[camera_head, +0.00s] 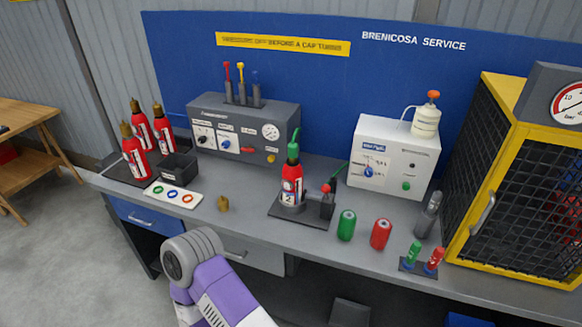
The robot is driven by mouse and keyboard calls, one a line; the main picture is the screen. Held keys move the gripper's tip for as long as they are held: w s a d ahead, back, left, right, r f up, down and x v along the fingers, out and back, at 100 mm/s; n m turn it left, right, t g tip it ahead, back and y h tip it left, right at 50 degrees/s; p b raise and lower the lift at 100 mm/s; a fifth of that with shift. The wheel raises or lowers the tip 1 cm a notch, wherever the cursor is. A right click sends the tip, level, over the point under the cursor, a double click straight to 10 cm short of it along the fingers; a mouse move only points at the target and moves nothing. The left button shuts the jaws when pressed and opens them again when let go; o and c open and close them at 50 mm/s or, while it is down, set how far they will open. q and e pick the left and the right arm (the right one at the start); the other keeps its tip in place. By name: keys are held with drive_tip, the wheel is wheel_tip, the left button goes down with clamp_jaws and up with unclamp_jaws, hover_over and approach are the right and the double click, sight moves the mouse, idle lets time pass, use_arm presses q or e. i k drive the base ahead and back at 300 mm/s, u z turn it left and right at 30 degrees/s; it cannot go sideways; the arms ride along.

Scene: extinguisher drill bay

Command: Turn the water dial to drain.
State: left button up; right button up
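The white unit (392,152) stands at the back of the bench, right of the middle. Its front has a blue label at the upper left, with lettering too small to read surely. Below the label is a blue dial (369,172), which appears to be the water dial; its exact pointer position is too small to tell. A green button (406,186) sits to the right of the dial. Part of one of my arms, purple with a grey rounded joint, shows at the bottom left of centre, in front of the bench and away from the dial. Neither gripper is in view.
A red extinguisher (291,186) stands in a holder in front of the unit, left of it. Green (346,225) and red (380,233) cylinders stand near the front edge. A grey console (243,128) is at left, a yellow-framed cage (517,180) at right.

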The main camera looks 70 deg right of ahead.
sight(369, 172)
drive_tip(key=u, duration=0.45)
drive_tip(key=k, duration=1.35)
drive_tip(key=z, duration=2.2)
